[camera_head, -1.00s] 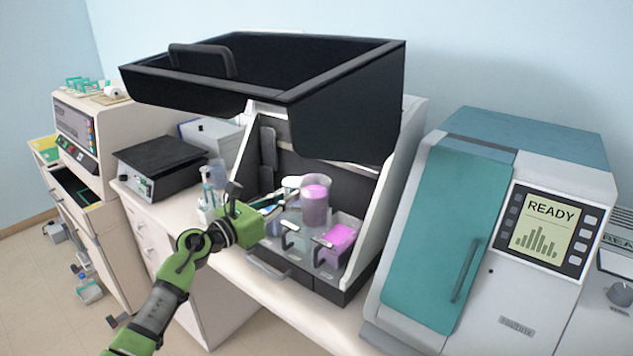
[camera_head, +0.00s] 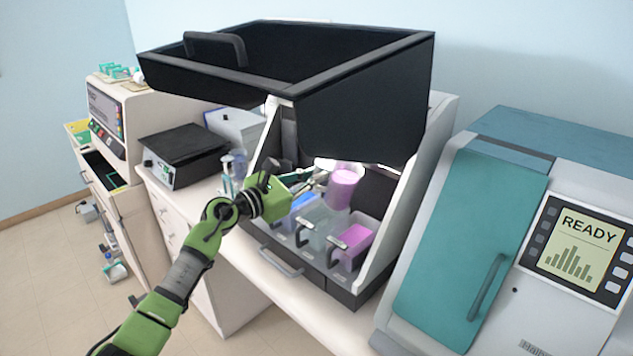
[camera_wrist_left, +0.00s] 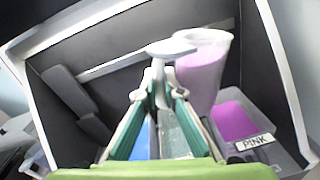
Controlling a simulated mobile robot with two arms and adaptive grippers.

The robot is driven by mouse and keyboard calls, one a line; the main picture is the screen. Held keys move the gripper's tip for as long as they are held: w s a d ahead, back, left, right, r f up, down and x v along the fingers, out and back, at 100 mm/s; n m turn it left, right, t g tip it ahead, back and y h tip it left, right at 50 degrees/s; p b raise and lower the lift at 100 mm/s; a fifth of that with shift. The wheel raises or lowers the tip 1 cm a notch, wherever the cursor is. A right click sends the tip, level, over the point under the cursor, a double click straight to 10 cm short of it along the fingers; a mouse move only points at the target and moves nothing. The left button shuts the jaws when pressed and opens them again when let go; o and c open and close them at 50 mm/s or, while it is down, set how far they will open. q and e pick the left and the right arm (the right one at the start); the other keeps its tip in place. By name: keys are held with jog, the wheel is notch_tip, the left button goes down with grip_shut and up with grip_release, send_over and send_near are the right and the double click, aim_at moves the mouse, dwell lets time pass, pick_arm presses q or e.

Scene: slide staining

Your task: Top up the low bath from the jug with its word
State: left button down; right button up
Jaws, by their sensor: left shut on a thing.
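My left gripper (camera_head: 312,186) is shut on the pale handle of a jug (camera_head: 342,187) of pink liquid. The jug is held above the back of the baths and looks nearly upright. In the left wrist view the jug (camera_wrist_left: 206,68) is just beyond and right of the fingertips (camera_wrist_left: 160,85). A bath with pink contents (camera_head: 353,238) is at the right; in the left wrist view its label (camera_wrist_left: 255,142) reads PINK. A clear, greyish bath (camera_head: 316,223) is in the middle, and a blue one (camera_head: 299,204) is left of it. No word on the jug is legible. My right gripper is not seen.
The baths stand in a hood whose black front cover (camera_head: 365,105) is raised above them. A teal-doored machine (camera_head: 470,240) with a READY screen is at the right. Bottles (camera_head: 232,170) and a black-topped device (camera_head: 185,152) stand left of the hood.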

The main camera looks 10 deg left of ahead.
pick_arm(q)
jog(key=shift+a+r+m, duration=0.15)
jog(key=shift+r+m, duration=0.85)
jog(key=shift+m, duration=0.2)
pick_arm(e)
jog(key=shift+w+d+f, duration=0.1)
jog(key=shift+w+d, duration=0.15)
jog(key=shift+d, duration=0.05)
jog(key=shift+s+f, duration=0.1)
pick_arm(q)
jog(key=shift+r+m, duration=0.25)
jog(key=shift+m, duration=0.25)
jog(key=shift+r+b, duration=0.1)
jog(key=shift+b, duration=0.2)
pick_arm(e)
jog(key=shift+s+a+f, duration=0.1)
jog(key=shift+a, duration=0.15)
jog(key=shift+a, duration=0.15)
pick_arm(q)
jog(key=shift+s+m, duration=0.1)
jog(key=shift+m, duration=0.2)
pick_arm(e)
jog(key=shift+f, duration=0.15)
pick_arm(q)
jog(key=shift+r+m+y, duration=0.25)
jog(key=shift+m+y, duration=0.05)
jog(key=shift+m, duration=0.1)
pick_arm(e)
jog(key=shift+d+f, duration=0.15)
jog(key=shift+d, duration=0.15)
